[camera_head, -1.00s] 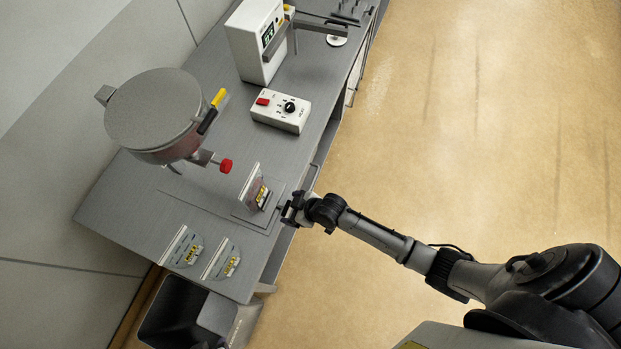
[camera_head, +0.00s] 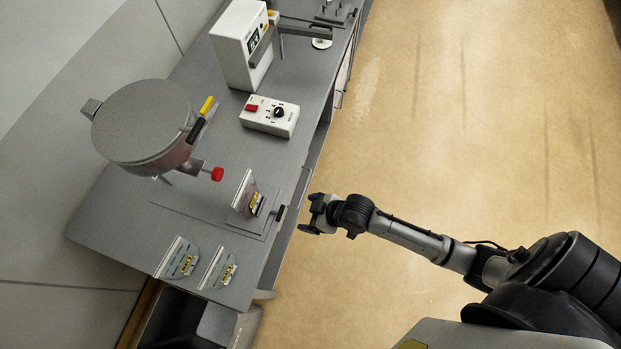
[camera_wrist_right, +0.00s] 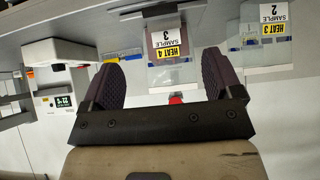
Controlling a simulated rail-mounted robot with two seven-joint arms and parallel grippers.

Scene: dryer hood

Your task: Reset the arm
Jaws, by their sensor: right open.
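My right gripper (camera_head: 308,214) is open and empty, just off the front edge of the grey bench (camera_head: 105,225) in the head view. Its two dark ribbed fingers show apart in the right wrist view (camera_wrist_right: 160,88), with a sample bag (camera_wrist_right: 165,45) labelled HEAT 4, SAMPLE 3 beyond them. In the head view that bag (camera_head: 248,197) stands on a grey plate by the bench edge, apart from the gripper. My left gripper is not in view.
A round lidded vessel (camera_head: 143,122) with a red knob, a control box (camera_head: 270,116) and a white instrument (camera_head: 240,45) stand farther along. The floor at right is clear.

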